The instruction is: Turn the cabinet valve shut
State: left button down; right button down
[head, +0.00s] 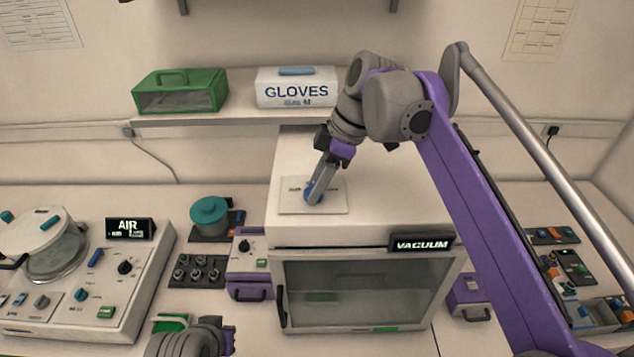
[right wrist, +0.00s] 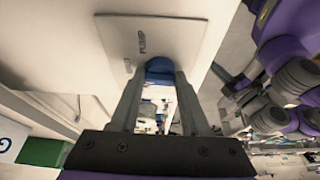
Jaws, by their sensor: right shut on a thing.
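The cabinet is the white vacuum cabinet (head: 360,215) in the middle of the head view, with a glass front door and a VACUUM sign. Its valve has a blue handle (head: 307,191) on a pale labelled plate (head: 333,207) on the cabinet top. My right gripper (head: 316,190) reaches down from above and is shut on the blue handle. In the right wrist view the blue handle (right wrist: 159,68) sits between the two fingertips, and the plate (right wrist: 150,38) reads PUMP. My left arm shows at the bottom of the head view; its fingers cannot be made out.
A shelf behind holds a green box (head: 180,92) and a GLOVES box (head: 296,88). Left of the cabinet stand a teal-topped container (head: 210,216), a purple unit (head: 250,268) and an AIR machine (head: 88,275). Trays of small parts (head: 565,262) lie at the right.

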jog(key=shift+n, duration=0.3)
jog(key=shift+c, duration=2)
grip_release()
jog(key=v, duration=1.1)
jog(key=shift+w+f, duration=0.1)
jog(key=shift+f, duration=0.1)
